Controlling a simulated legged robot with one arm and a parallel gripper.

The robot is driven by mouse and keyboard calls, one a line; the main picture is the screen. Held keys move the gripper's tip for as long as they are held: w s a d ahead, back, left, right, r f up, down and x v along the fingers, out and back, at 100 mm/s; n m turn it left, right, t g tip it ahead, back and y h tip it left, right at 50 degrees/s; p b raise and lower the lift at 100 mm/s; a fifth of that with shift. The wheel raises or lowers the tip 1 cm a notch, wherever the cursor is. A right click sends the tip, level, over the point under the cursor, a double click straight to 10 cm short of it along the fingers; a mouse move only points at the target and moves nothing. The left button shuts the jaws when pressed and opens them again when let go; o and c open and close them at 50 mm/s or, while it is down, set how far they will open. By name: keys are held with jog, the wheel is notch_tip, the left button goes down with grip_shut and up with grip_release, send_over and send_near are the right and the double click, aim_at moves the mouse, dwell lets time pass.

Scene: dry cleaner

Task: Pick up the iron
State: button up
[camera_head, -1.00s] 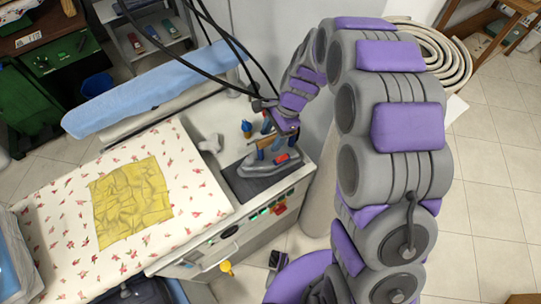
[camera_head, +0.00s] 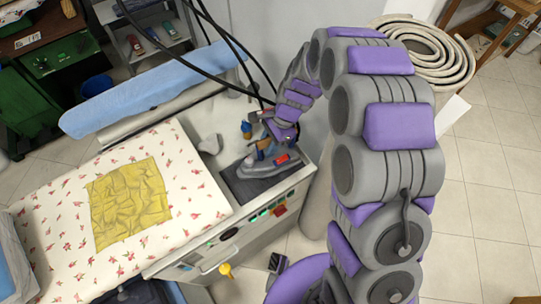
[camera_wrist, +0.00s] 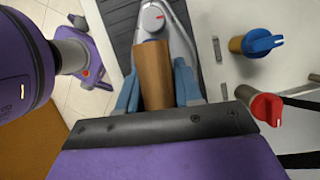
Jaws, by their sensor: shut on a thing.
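My gripper (camera_wrist: 157,88) is shut on the iron's handle, with one blue finger on each side. In the head view my gripper (camera_head: 265,148) is above the iron, and its fingers partly hide the handle.
Valves with blue (camera_wrist: 262,42) and red (camera_wrist: 267,109) knobs are close to my gripper. Black cables hang near my arm.

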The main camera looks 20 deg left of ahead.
aim_at(267, 138)
grip_shut()
jog(key=shift+w+a+r, duration=0.1)
jog(key=shift+w+r, duration=0.05)
jog(key=shift+r, duration=0.05)
dwell(0.8)
jog(key=shift+w+r, duration=0.1)
jog(key=shift+r, duration=0.1)
notch_tip(267, 138, up, 3)
jog(key=shift+f+p, duration=0.1)
jog(key=shift+p, duration=0.6)
jog(key=s+d+r+p, duration=0.1)
jog(key=s+d+p, duration=0.1)
jog(key=s+d, duration=0.7)
jog(key=s, duration=0.4)
jog(key=shift+d+r, duration=0.2)
jog(key=shift+r, duration=0.1)
